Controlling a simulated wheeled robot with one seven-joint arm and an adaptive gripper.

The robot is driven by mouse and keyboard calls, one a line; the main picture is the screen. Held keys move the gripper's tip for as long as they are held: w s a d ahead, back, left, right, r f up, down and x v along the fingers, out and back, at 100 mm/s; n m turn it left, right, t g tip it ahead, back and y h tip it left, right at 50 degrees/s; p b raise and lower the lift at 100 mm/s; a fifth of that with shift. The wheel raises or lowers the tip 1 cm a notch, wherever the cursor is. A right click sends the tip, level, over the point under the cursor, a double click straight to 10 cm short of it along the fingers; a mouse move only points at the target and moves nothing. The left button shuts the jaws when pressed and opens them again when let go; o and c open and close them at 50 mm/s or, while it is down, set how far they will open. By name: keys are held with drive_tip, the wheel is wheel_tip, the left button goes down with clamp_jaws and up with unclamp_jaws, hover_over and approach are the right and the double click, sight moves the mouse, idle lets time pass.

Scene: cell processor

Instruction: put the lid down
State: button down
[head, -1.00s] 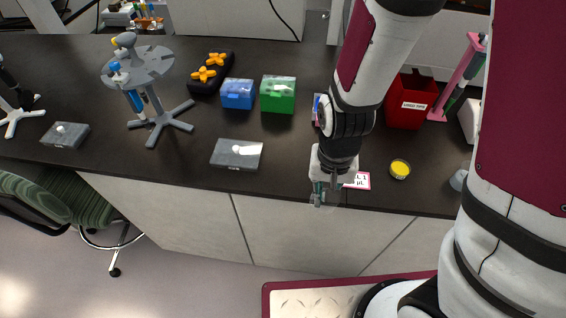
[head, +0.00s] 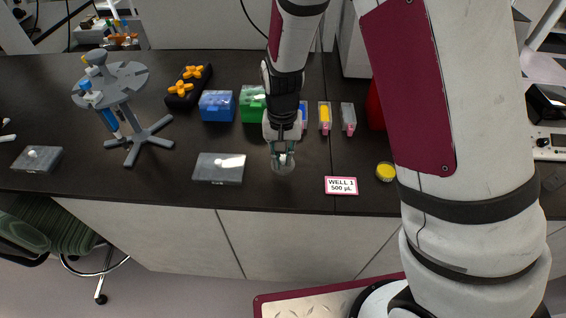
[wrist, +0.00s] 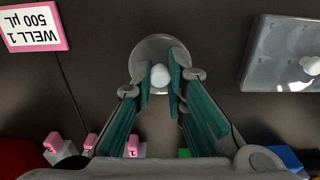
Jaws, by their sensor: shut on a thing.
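My gripper (head: 283,150) points down over the dark bench, between the WELL 1 card and the grey box. It is shut on the white knob (wrist: 160,76) of a round clear lid. The lid (head: 282,167) shows as a faint disc below the fingertips, and its rim also shows in the wrist view (wrist: 148,48). The lid looks roughly level and close to the bench top (head: 300,205); I cannot tell whether it touches.
The WELL 1 card (head: 341,186) and a yellow-topped cup (head: 386,171) are to the right. A clear-topped grey box (head: 219,168) is to the left. Green (head: 251,102) and blue (head: 217,106) boxes and coloured cartridges (head: 325,118) stand behind. A pipette stand (head: 138,140) is farther left.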

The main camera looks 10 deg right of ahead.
drive_tip(key=shift+f, duration=1.45)
drive_tip(key=shift+f, duration=0.1)
drive_tip(key=c, duration=1.6)
unclamp_jaws()
drive_tip(key=shift+s, duration=0.1)
wheel_tip(320, 180, up, 11)
drive_tip(key=shift+r+b, duration=0.2)
drive_tip(key=shift+b, duration=0.1)
drive_tip(key=shift+r, duration=0.6)
wheel_tip(320, 180, up, 14)
drive_tip(key=n+t+y, duration=0.1)
drive_tip(key=t, duration=0.2)
hover_over(283, 159)
drive_tip(key=s+d, duration=0.7)
drive_tip(key=s+d+r+n+t+h, duration=0.1)
drive_tip(key=s+d+r, duration=0.4)
drive_tip(key=s, duration=0.6)
drive_tip(key=shift+s+d+r+t, duration=0.15)
drive_tip(key=shift+s+r+t, duration=0.3)
drive_tip(key=shift+t, duration=0.35)
